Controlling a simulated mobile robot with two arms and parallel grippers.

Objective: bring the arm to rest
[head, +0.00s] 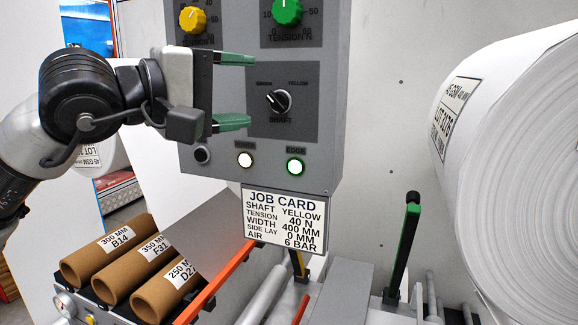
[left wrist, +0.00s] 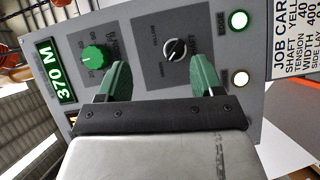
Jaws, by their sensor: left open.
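My left gripper (head: 236,91) comes in from the left in the head view, its two green fingers apart and empty. It is in front of the grey control panel (head: 225,165), to the left of the black shaft selector knob (head: 279,101). In the left wrist view the open fingers (left wrist: 156,82) point at the panel, with the green tension knob (left wrist: 96,58) and the shaft knob (left wrist: 174,49) beyond them. Whether a fingertip touches the panel I cannot tell. My right gripper is in neither view.
A job card (head: 283,218) hangs under the panel. Cardboard cores (head: 115,252) lie at lower left beside an orange rail (head: 222,280). A large white roll (head: 515,150) fills the right. A lever with a green handle (head: 405,240) stands upright at lower right. The pale wall between is clear.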

